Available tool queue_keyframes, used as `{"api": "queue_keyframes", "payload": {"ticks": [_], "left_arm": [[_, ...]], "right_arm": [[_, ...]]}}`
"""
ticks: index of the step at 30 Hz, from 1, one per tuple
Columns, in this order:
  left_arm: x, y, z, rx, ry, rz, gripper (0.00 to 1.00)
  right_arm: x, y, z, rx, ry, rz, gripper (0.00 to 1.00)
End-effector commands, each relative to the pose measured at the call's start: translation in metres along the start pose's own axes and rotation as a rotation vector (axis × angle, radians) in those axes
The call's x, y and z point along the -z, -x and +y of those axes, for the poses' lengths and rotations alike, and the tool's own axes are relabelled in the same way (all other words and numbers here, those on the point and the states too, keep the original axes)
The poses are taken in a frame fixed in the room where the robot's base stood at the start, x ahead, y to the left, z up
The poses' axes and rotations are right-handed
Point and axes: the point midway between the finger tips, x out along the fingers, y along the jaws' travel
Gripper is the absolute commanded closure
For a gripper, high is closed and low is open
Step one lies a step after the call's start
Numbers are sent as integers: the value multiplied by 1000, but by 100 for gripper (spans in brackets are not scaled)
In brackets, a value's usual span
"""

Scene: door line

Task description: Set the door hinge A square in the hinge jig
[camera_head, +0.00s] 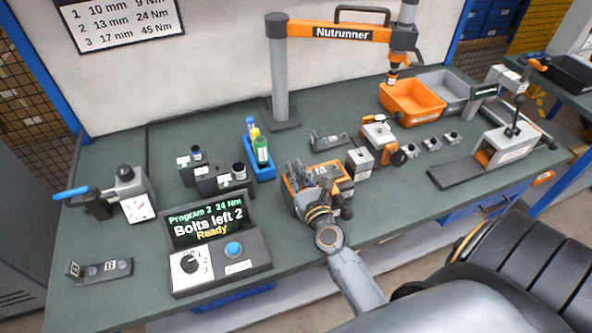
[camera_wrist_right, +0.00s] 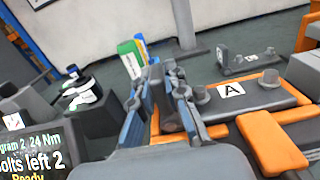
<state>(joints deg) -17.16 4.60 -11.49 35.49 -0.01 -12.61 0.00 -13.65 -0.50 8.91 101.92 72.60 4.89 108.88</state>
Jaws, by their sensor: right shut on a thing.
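The door hinge A (camera_wrist_right: 262,97) is a grey plate with a white A label and a round knob. It lies over the orange hinge jig (camera_wrist_right: 272,143), which also shows in the head view (camera_head: 341,186). My right gripper (camera_head: 297,172) is at the left end of the hinge. In the right wrist view its fingers (camera_wrist_right: 165,85) are closed around that end. The gripped part is mostly hidden by the fingers. I cannot tell whether the hinge sits fully flat and square in the jig. My left gripper is out of view.
A control box (camera_head: 215,240) reading "Bolts left 2" stands left of the jig. Other hinges lie behind (camera_head: 328,140) and at front left (camera_head: 98,269). A grey block (camera_head: 359,162) stands close right of the jig.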

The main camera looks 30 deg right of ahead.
Motion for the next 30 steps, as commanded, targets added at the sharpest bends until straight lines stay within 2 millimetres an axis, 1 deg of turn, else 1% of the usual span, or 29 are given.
{"api": "queue_keyframes", "payload": {"ticks": [11, 12, 14, 15, 16, 24, 30], "left_arm": [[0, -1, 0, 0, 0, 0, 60], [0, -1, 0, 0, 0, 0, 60], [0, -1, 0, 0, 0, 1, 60], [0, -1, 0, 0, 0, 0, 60], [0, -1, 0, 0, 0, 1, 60], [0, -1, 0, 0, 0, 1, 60], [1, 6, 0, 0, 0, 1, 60]], "right_arm": [[-1, 0, 0, 1, 1, -4, 100], [-1, 0, 0, 1, 1, -4, 85], [-1, 0, 0, 1, 1, -4, 73], [-1, 0, 0, 1, 1, -3, 65], [-1, 0, 0, 0, 1, -3, 60], [2, 0, 0, 0, 0, 2, 60], [-6, 0, 0, 0, 0, 1, 60]]}}
